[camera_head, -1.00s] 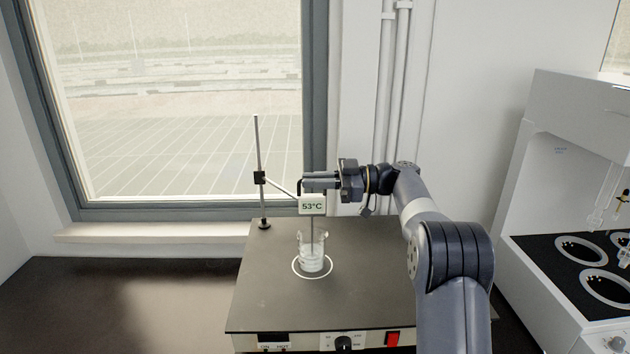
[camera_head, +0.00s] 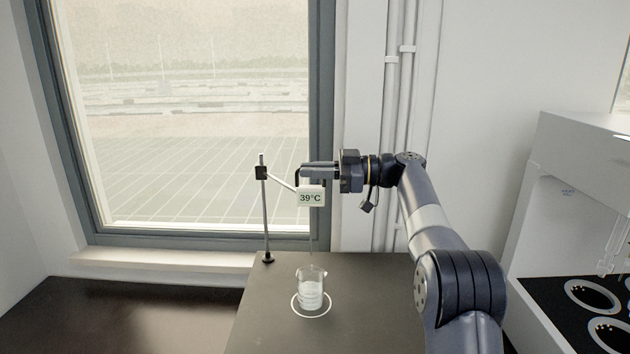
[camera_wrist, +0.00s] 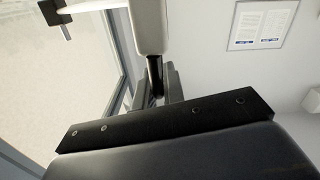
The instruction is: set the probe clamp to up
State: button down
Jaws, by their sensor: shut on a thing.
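The probe clamp (camera_head: 261,173) is a black block near the top of the thin metal stand rod (camera_head: 265,218). A pale arm slopes from it to a white display box (camera_head: 311,197) reading 39°C. A thin probe (camera_head: 311,235) hangs below the box, and its lower end appears above the glass beaker (camera_head: 311,290). My gripper (camera_head: 304,172) reaches in from the right and is shut on the black handle (camera_head: 297,180) above the box. In the wrist view, the dark handle (camera_wrist: 155,75) sits between my fingers, with the white box (camera_wrist: 150,25) beyond.
The beaker stands inside a white ring on the dark hotplate top (camera_head: 260,325). A window (camera_head: 190,130) is behind the stand. Pipes (camera_head: 392,120) run up the wall behind my arm. A white unit with round wells (camera_head: 590,292) stands at the right.

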jog(key=shift+r, duration=0.5)
jog(key=c, duration=1.5)
grip_release()
jog(key=shift+f, duration=0.1)
jog(key=shift+d+f, duration=0.1)
jog(key=shift+w+d, duration=0.1)
jog(key=shift+d, duration=0.3)
jog(key=d+b, duration=0.1)
jog(key=d, duration=0.9)
jog(key=shift+a, duration=0.1)
